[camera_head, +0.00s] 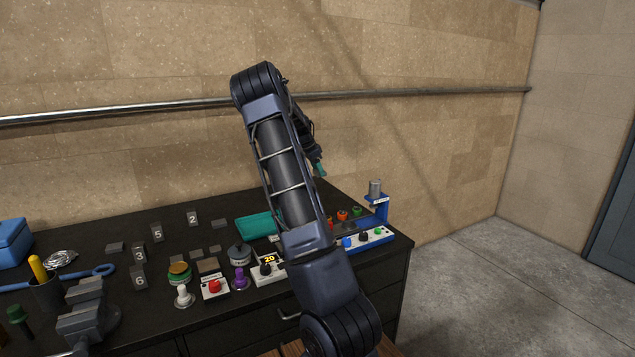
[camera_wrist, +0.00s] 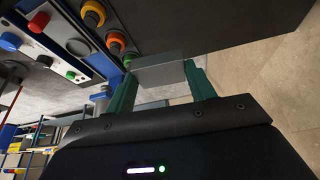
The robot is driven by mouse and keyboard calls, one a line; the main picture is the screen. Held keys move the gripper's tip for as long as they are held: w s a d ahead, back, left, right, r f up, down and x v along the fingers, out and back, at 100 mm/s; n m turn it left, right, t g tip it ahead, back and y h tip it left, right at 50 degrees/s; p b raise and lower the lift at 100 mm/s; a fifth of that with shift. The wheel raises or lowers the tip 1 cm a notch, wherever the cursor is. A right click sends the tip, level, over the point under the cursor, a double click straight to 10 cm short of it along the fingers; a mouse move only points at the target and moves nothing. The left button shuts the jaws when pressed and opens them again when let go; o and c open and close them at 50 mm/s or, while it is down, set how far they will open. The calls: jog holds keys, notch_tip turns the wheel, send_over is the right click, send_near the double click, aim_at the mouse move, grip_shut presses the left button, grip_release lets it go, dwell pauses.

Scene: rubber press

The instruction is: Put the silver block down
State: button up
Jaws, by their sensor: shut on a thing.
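My gripper (camera_wrist: 161,84) is shut on the silver block (camera_wrist: 160,68) in the wrist view. The block is a flat grey piece held between the two green fingertips. In the head view my gripper (camera_head: 319,168) is partly hidden behind my arm, with a teal fingertip showing above the back right of the black bench (camera_head: 160,330). I cannot make out the held block there. In the wrist view the block shows against the dark bench and pale wall, apart from the coloured buttons.
Number blocks marked 2 (camera_head: 193,219), 5 (camera_head: 157,232), 3 (camera_head: 140,254) and 6 (camera_head: 139,278) stand on the bench. A vise (camera_head: 88,315) is at the front left.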

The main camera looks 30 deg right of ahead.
jog(key=shift+r, duration=0.9)
jog(key=w+a+n+t, duration=0.25)
jog(key=a+n, duration=0.45)
jog(key=a, duration=0.5)
jog(key=n+t+y, duration=0.2)
jog(key=n+y, duration=0.1)
jog(key=n, duration=0.4)
send_over(259, 221)
jog(key=s, duration=0.2)
jog(key=f, duration=1.8)
jog(key=shift+w+a+f, duration=0.15)
jog(key=shift+a+f, duration=0.1)
jog(key=shift+f, duration=0.15)
jog(key=o, duration=1.2)
jog(key=shift+f, duration=0.1)
jog(key=shift+o, duration=0.2)
